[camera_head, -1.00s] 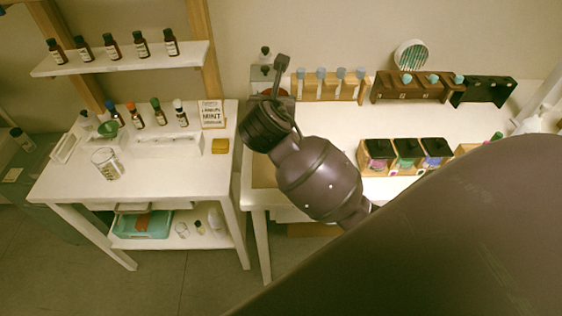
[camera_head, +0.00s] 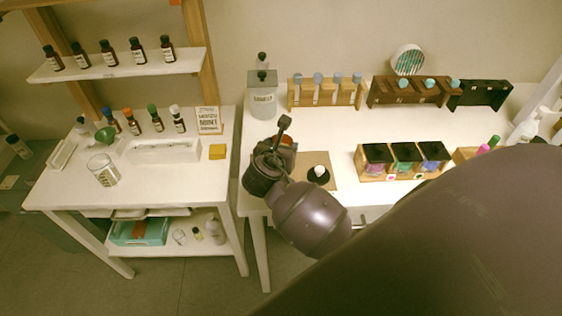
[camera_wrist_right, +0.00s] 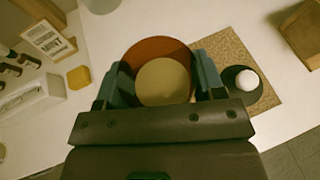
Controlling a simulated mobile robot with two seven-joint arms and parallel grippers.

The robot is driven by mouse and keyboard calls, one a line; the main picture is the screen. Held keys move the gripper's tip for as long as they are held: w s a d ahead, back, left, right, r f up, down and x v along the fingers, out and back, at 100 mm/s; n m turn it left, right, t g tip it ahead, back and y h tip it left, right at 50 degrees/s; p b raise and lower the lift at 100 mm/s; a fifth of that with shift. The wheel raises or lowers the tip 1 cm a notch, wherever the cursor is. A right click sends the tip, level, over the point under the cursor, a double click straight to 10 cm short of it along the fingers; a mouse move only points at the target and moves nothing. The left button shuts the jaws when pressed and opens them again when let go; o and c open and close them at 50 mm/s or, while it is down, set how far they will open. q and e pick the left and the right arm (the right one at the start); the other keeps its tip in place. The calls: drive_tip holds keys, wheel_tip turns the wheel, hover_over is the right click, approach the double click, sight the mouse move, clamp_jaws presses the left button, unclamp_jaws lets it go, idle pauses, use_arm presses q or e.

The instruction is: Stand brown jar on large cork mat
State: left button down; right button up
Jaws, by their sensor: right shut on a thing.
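The brown jar (camera_wrist_right: 155,52), reddish brown with a tan round top, sits between the two fingers of my right gripper (camera_wrist_right: 164,76), which is shut on it. In the head view only a reddish bit of the jar (camera_head: 288,139) shows past my dark right gripper (camera_head: 283,143). The cork mat (camera_wrist_right: 225,50) lies on the white table, partly behind and to the right of the jar in the wrist view. It also shows in the head view (camera_head: 328,158). I cannot tell whether the jar touches the mat. My left gripper is out of view.
A black round thing with a white top (camera_head: 318,175) stands on the mat. A grey canister (camera_head: 263,98) stands behind my gripper. Wooden racks (camera_head: 325,93) line the back, and a rack of black-lidded jars (camera_head: 402,160) stands to the right. White table between them is bare.

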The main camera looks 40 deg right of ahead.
drive_tip(key=shift+f, duration=2.55)
drive_tip(key=shift+f, duration=0.1)
drive_tip(key=o, duration=1.1)
drive_tip(key=shift+c, duration=0.2)
drive_tip(key=v, duration=1.2)
